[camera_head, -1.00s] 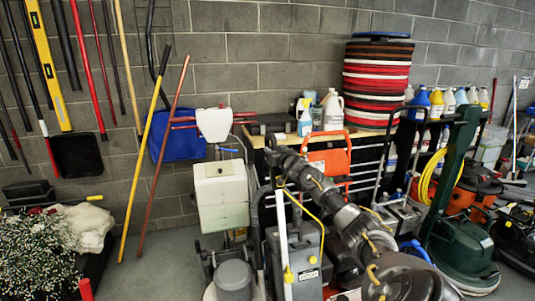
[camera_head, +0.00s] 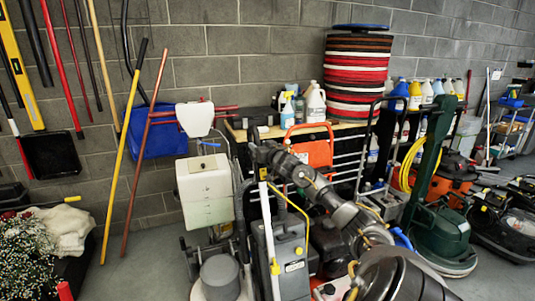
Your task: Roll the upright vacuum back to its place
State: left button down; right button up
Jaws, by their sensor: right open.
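A grey upright machine with yellow catches and a white tube, which looks like the upright vacuum (camera_head: 291,255), stands on the floor at the lower middle. My right arm comes in from the lower right and crosses in front of its right side. My right gripper (camera_head: 259,147) is open at the top of the machine, near the upper end of the white tube. I cannot tell whether the fingers are around the tube or handle, or touching it. My left gripper is out of view.
A floor machine with a cream tank (camera_head: 208,188) stands close on the left. A green floor machine (camera_head: 437,235) stands on the right. Behind are an orange frame (camera_head: 310,147) and a stack of red, black and white pads (camera_head: 357,80). Clear floor (camera_head: 150,265) shows at the lower left.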

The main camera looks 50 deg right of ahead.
jog(key=b+v, duration=0.1)
jog(key=v, duration=0.5)
jog(key=shift+s, duration=0.4)
jog(key=shift+a, duration=0.1)
